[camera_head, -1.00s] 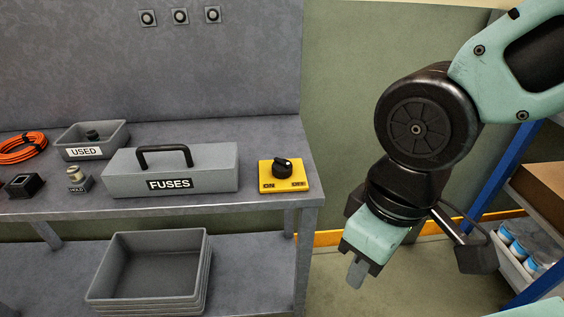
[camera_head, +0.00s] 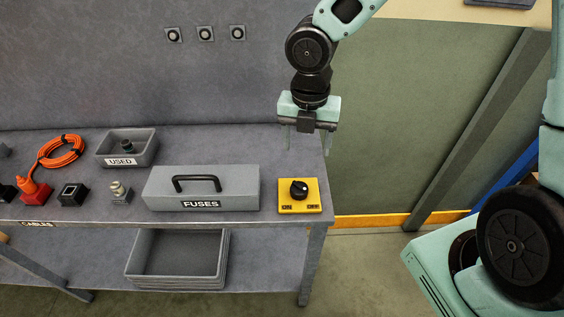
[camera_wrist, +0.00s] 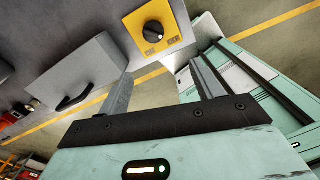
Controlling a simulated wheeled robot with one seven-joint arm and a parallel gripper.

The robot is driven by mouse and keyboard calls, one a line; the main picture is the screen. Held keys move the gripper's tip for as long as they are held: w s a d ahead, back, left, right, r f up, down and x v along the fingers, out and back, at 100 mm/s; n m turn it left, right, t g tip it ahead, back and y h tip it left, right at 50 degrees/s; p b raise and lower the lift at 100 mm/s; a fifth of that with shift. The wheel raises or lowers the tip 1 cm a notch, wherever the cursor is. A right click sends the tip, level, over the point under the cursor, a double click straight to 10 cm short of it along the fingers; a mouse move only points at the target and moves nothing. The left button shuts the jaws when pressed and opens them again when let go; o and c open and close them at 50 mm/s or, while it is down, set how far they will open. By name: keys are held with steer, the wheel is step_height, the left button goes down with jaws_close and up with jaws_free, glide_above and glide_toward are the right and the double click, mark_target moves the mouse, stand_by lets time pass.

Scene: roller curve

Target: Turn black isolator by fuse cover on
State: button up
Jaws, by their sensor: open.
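The black isolator knob (camera_head: 299,189) sits on a yellow plate (camera_head: 287,208) at the bench's right end. ON is at the plate's lower left and OFF at its lower right. A pale mark on the knob lies towards its right side. The grey fuse cover (camera_head: 165,192), with a black handle and a FUSES label, is just left of the plate. My gripper (camera_head: 307,145) is open and empty, pointing down above the bench, apart from the knob. In the wrist view the knob (camera_wrist: 153,31) shows beyond and between the open fingers (camera_wrist: 162,70).
The USED tray (camera_head: 148,152), an orange cable coil (camera_head: 60,150) and small blocks occupy the bench's left part. Grey trays (camera_head: 180,255) are stacked on the lower shelf. The bench's right edge lies close beside the yellow plate. Three round wall buttons (camera_head: 205,33) are at the back.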

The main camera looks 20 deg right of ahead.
mark_target(300, 186)
steer(key=shift+n, duration=0.7)
steer(key=f, duration=0.5)
steer(key=w+f+b, duration=0.1)
steer(key=f, duration=0.5)
steer(key=f+b, duration=0.1)
steer(key=f, duration=0.5)
steer(key=shift+w, duration=0.3)
steer(key=c, duration=1)
